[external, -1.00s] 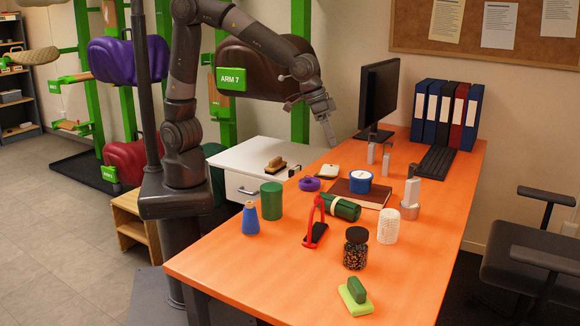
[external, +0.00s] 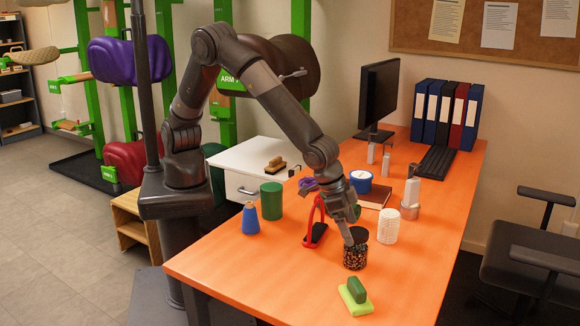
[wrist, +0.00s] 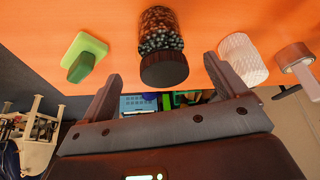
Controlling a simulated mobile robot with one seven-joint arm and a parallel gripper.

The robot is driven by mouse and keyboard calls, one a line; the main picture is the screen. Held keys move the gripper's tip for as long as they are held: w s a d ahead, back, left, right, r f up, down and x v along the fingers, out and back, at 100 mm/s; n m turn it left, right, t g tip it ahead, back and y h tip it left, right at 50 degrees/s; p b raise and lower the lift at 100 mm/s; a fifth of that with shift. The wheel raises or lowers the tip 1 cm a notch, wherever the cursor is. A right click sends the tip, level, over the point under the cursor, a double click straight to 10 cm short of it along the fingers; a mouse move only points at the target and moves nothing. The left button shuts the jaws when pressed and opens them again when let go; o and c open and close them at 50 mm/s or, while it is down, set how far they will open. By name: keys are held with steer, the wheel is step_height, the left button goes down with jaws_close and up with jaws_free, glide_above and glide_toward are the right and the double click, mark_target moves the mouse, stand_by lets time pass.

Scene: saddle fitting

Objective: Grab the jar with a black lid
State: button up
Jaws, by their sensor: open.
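The jar with a black lid (external: 356,257) stands upright on the orange table, with small dark and brown contents behind clear walls. In the external view my gripper (external: 348,238) is at the jar's lid, pointing down from the upper left and partly covering it. In the wrist view the jar (wrist: 161,32) appears upside down, its black lid facing me. My gripper (wrist: 167,85) is open there, with one finger to each side of the lid. I cannot tell whether a finger touches the jar.
A white ribbed cup (external: 388,226) stands close to the jar's right. A red-handled black tool (external: 315,232) is to its left. A green block on a lime pad (external: 355,296) lies nearer the front edge.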

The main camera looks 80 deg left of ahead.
mark_target(357, 244)
steer(key=shift+x, duration=3.25)
steer(key=shift+w+a, duration=0.1)
steer(key=shift+c, duration=0.2)
steer(key=c, duration=1.4)
